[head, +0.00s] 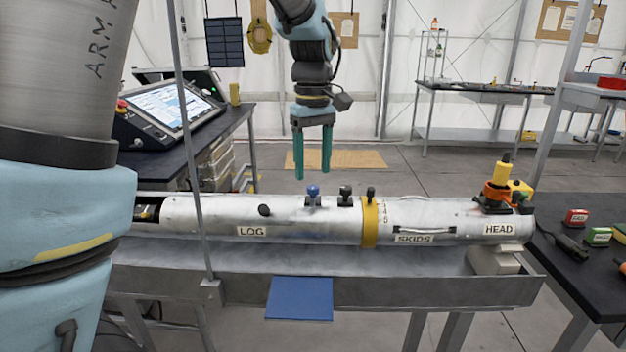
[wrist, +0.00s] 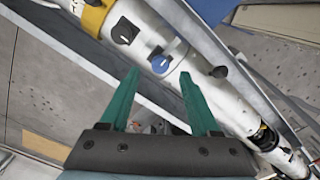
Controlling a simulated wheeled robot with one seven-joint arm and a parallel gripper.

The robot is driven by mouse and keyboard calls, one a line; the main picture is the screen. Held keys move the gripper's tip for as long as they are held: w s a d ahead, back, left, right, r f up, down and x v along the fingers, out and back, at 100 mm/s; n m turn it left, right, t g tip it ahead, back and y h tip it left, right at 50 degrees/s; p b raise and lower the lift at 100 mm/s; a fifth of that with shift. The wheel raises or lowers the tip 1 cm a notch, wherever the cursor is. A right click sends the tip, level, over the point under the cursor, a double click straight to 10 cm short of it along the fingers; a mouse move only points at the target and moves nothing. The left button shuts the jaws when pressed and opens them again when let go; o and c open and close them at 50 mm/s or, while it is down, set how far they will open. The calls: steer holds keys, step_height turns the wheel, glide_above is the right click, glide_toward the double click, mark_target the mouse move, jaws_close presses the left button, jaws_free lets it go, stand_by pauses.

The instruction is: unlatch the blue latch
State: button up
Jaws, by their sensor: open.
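The blue latch (head: 313,192) is a small blue knob on a dark mount on top of the white tube (head: 300,215), left of the yellow ring (head: 370,222). It also shows in the wrist view (wrist: 161,63), beyond my fingertips and between their lines. My gripper (head: 312,176) hangs from above with two green fingers spread apart and empty. In the head view its tips appear just above the blue latch. In the wrist view the fingers (wrist: 160,82) point toward the tube and do not touch the latch. I cannot tell from its shape whether the latch is fastened.
A thin grey post (head: 190,130) rises before the tube. The tube rests in a grey metal trough (head: 400,290). A console (head: 165,108) stands behind left.

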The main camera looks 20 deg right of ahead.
mark_target(313, 187)
step_height(313, 187, up, 7)
steer(key=shift+b, duration=0.4)
